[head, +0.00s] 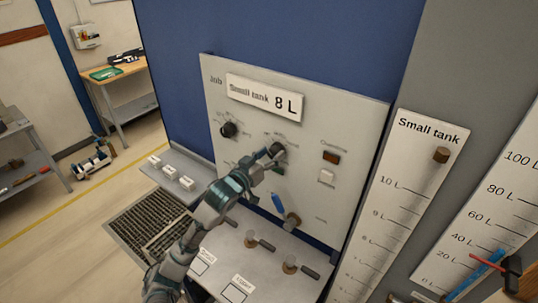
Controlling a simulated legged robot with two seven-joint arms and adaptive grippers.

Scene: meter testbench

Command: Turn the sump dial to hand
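The grey control panel (330,111) carries two dark round dials, one at the upper left (228,129) and one near the middle (277,151). The small labels by them are too blurred to read, so I cannot tell which is the sump dial or where it points. My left gripper (266,160) is at the middle dial, at its lower left, and covers part of it. It seems close to or touching the dial. Whether its fingers are closed on the dial cannot be made out. My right gripper is not in view.
A sign (265,97) reads "Small tank 8 L". An amber lamp (331,157), a white button (326,176) and a blue-handled valve (280,204) sit on the panel. A ledge below has levers (290,265). Tank scales (400,190) stand at the right.

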